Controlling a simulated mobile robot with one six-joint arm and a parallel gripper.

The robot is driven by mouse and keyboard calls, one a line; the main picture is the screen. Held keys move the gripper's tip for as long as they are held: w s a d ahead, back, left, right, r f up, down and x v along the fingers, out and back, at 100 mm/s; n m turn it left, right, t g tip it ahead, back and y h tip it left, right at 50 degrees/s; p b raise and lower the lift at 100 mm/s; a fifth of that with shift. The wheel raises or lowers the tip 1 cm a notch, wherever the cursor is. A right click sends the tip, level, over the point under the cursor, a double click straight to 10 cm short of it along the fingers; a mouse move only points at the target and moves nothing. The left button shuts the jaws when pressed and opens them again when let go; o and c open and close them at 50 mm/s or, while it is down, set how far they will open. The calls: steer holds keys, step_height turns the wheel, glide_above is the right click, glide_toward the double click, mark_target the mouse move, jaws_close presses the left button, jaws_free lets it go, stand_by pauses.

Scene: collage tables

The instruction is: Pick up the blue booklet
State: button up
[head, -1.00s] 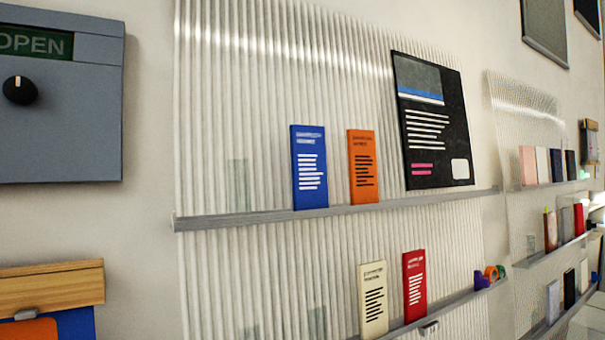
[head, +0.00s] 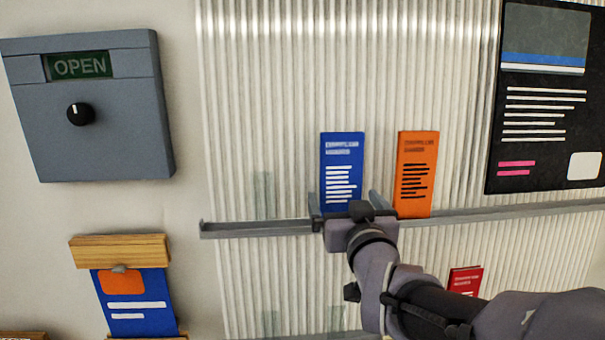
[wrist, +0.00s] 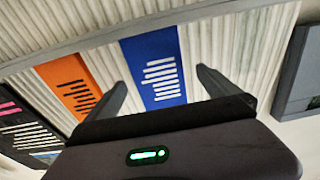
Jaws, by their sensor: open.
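The blue booklet (head: 342,165) stands upright on the upper grey ledge, leaning against the ribbed panel, with white print on its front. My gripper (head: 344,204) is open at its lower part, with one finger toward each side of the booklet in the head view. In the wrist view the booklet (wrist: 155,68) shows between the two spread fingers (wrist: 160,90). I cannot tell whether either finger touches it. The booklet's foot is partly hidden by my gripper in the head view.
An orange booklet (head: 415,172) stands close to the right on the same ledge (head: 260,228). A black poster (head: 545,100) is further right. A red booklet (head: 465,281) is below. A grey box marked OPEN (head: 120,140) and a hanging blue card (head: 135,305) are at the left.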

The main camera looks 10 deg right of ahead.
mark_target(342, 187)
steer(key=w, duration=0.1)
steer(key=w+p, duration=0.1)
steer(key=w, duration=0.1)
steer(key=w+p, duration=0.1)
steer(key=w, duration=0.1)
steer(key=shift+w+d+r, duration=0.1)
steer(key=shift+w+r, duration=0.05)
steer(key=shift+r, duration=0.25)
steer(key=shift+w+d+f, duration=0.1)
steer(key=shift+w, duration=0.15)
steer(key=shift+s, duration=0.3)
steer(key=shift+c, duration=0.4)
steer(key=shift+s, duration=0.1)
steer(key=c, duration=1.4)
